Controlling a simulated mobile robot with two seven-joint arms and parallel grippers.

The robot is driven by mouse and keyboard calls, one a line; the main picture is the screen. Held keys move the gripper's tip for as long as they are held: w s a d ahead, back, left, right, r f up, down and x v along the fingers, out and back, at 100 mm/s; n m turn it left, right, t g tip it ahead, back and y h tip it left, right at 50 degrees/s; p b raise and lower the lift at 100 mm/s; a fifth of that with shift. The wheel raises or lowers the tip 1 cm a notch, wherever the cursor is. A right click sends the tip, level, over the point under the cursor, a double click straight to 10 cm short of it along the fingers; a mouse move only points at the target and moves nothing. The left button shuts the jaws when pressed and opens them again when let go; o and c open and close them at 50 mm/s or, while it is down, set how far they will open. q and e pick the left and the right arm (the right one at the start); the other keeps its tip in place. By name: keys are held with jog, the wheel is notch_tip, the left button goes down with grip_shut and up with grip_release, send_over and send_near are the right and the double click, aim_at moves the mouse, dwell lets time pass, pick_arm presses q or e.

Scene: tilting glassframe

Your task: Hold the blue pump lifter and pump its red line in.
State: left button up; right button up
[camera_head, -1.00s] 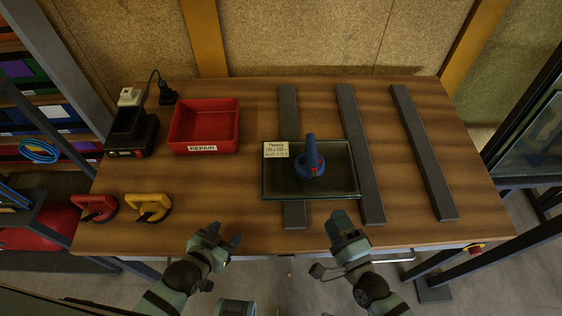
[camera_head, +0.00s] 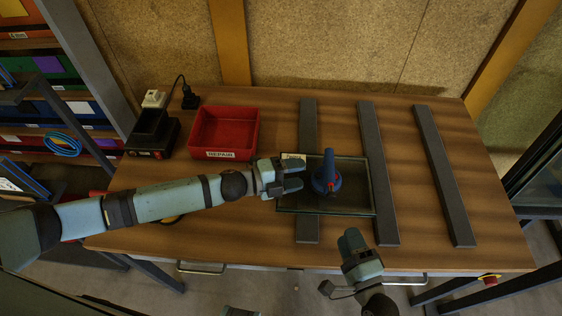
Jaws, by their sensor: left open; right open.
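The blue pump lifter (camera_head: 327,177) stands on a small glass pane (camera_head: 352,195) lying across dark strips on the wooden table. A small patch of red shows on the lifter; I cannot tell how much of its red line is out. My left gripper (camera_head: 297,177) is open just left of the lifter, over the pane's left part, with its fingers pointing at it. I cannot tell whether they touch it. It partly covers the paper label (camera_head: 293,157) on the pane. My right gripper (camera_head: 352,243) is open and empty near the table's front edge, below the pane.
A red REPAIR bin (camera_head: 225,131) and a black charger (camera_head: 153,132) stand at the back left. Dark strips (camera_head: 444,175) lie along the table, with bare wood between them on the right.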

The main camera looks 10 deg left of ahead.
aim_at(330, 163)
pick_arm(q)
jog(key=w+a+m+g, duration=0.2)
jog(key=w+a+m, duration=0.1)
jog(key=a+m, duration=0.1)
jog(key=x, duration=1.3)
jog(key=shift+d+f, duration=0.15)
jog(key=shift+f, duration=0.15)
jog(key=shift+c, duration=0.2)
